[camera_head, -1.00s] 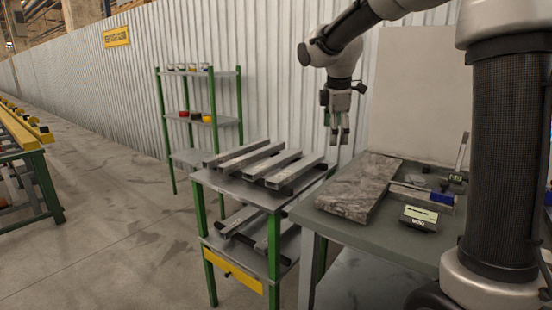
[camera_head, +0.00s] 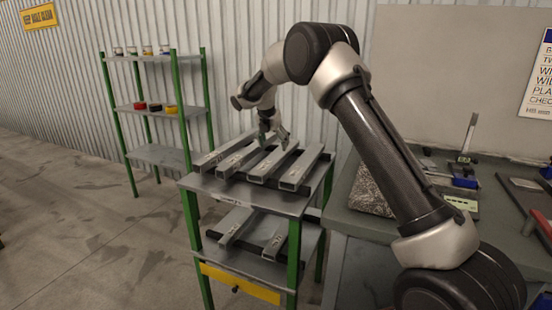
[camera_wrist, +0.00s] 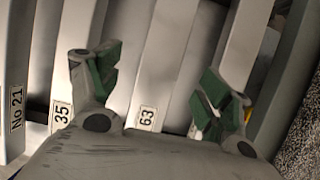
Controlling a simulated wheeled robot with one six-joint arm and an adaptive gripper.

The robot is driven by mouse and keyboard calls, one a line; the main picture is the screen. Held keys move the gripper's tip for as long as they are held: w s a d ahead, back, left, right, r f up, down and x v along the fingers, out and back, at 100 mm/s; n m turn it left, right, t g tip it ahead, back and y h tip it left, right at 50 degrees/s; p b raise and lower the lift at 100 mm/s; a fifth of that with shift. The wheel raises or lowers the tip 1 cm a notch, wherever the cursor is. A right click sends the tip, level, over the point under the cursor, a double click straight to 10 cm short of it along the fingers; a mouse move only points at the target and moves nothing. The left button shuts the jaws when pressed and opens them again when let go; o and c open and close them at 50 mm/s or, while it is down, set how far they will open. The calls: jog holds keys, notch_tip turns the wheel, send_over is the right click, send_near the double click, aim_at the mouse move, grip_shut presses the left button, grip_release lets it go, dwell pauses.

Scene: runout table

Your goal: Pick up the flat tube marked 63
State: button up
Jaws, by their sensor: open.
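The flat grey tube marked 63 (camera_wrist: 166,55) runs up the middle of the wrist view, its white label near the lower end. It appears to be the third tube from the left (camera_head: 272,165) on the upper shelf in the head view. My gripper (camera_wrist: 158,84) is open and empty, with one green-padded finger on each side of this tube in the picture. In the head view my gripper (camera_head: 275,139) points down over the tubes. I cannot tell how high the fingertips are above the tube.
Tubes marked 35 (camera_wrist: 75,50) and No 21 (camera_wrist: 17,80) lie to the left, and another tube (camera_wrist: 247,40) to the right. The rack (camera_head: 245,200) also holds tubes lower down. A speckled slab (camera_head: 370,190) lies on the bench at right. Shelving (camera_head: 160,155) stands behind left.

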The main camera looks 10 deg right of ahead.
aim_at(277, 155)
jog(key=x, duration=0.6)
jog(key=shift+s+d, duration=0.1)
jog(key=shift+r, duration=0.1)
jog(key=c, duration=1.5)
